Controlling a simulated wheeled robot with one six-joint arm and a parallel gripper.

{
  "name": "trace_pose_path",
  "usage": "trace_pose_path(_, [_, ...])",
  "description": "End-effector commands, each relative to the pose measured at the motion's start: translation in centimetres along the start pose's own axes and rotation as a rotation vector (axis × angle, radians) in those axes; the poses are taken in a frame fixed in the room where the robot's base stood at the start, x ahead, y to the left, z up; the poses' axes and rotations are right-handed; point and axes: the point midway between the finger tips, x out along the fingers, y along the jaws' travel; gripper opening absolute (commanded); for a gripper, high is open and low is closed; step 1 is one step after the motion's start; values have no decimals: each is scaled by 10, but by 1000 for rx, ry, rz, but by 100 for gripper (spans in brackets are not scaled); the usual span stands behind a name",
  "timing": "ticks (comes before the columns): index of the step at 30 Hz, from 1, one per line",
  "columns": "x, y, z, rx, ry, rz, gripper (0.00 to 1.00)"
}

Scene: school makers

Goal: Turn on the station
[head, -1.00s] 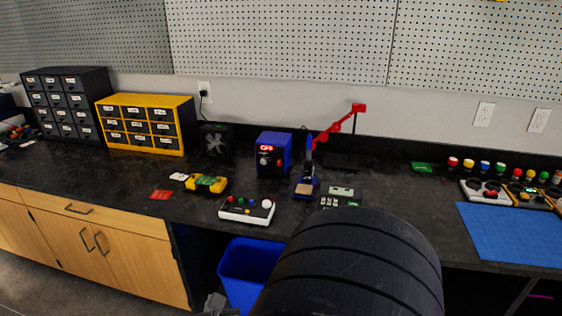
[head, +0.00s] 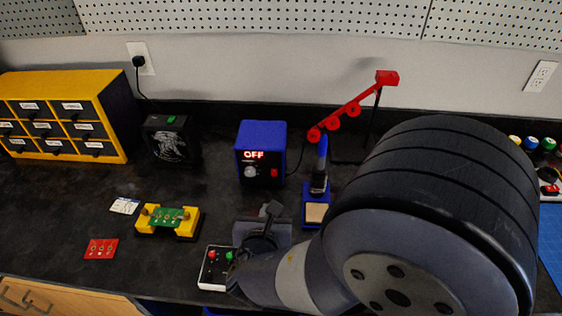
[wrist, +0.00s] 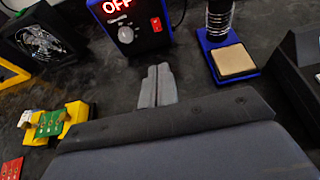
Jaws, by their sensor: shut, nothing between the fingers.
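The station is a blue box (head: 262,144) on the black counter, and its red display reads OFF. Its front has a grey knob (head: 251,172) and a red switch (head: 274,172). In the wrist view the station (wrist: 128,38) is at the top, with the knob (wrist: 126,34) left of the red switch (wrist: 156,24). My gripper (head: 272,208) is over the counter in front of the station, apart from it. In the wrist view my gripper's fingers (wrist: 157,85) are together, empty, and point toward the station's front.
The soldering iron stand (head: 316,205) is right of the station, with a red arm (head: 350,108) behind it. A black fan (head: 170,138) and a yellow board holder (head: 183,232) are at left. A white button box (head: 215,267) sits beside my arm.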

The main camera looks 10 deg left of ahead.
Motion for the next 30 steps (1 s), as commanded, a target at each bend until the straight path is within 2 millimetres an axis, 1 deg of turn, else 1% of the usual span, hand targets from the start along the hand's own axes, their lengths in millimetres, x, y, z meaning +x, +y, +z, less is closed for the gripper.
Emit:
trace_pose_path(13, [0, 0, 0, 0, 0, 0, 0])
trace_pose_path(17, [5, 0, 0, 1, 0, -2, 0])
trace_pose_path(20, [15, 0, 0, 2, 1, -3, 0])
trace_pose_path(23, [31, -1, -1, 0, 1, -5, 0])
trace_pose_path(30, [81, -2, -1, 0, 2, -5, 0])
